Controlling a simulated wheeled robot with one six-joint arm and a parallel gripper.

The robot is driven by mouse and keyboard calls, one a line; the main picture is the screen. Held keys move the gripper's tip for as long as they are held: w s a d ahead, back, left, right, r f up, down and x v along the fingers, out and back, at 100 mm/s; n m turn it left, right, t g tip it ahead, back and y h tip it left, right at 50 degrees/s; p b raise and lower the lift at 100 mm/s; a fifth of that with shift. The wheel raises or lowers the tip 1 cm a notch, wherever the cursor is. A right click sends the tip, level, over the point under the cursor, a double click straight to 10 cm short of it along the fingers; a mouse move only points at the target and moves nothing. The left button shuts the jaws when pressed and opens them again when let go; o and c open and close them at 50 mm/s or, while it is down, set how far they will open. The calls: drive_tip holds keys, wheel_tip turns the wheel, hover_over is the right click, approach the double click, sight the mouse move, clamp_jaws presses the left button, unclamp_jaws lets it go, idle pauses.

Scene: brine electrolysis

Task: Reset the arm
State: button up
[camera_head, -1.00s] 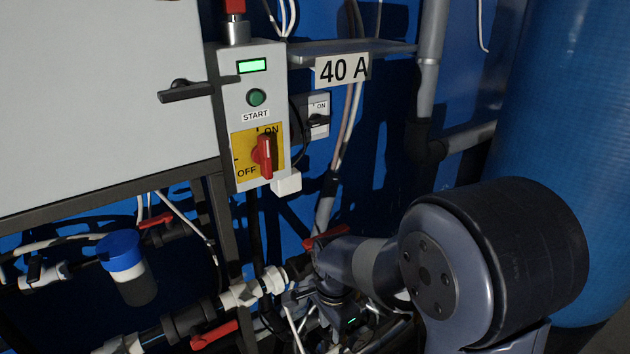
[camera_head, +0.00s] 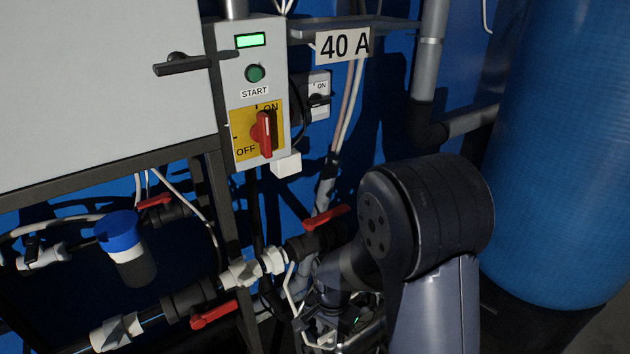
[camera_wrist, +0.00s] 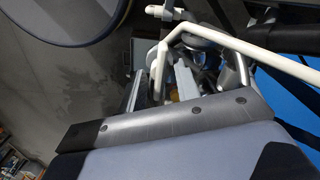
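My arm (camera_head: 425,225) reaches in from the lower right of the head view, its elbow joint bent in front of the pipes. The wrist end of my arm (camera_head: 328,318), with a small green light, is low in the middle, partly behind my own arm links and among the pipework. My gripper's fingers cannot be made out there. The wrist view is mostly filled by a grey and dark casing with bolts, with pale bars and tubes behind it. I cannot tell whether the gripper is open or shut, and I see nothing held.
A control box with a lit green display, a START button (camera_head: 255,73) and a red rotary switch (camera_head: 264,133) turned upright stands left of my arm. Red-handled valves (camera_head: 325,217), a blue-capped filter (camera_head: 120,232) and pipes crowd the lower left. A large blue tank (camera_head: 560,150) stands at the right.

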drive_tip(key=n, duration=0.5)
drive_tip(key=shift+n, duration=0.3)
drive_tip(key=shift+s, duration=0.1)
idle(0.3)
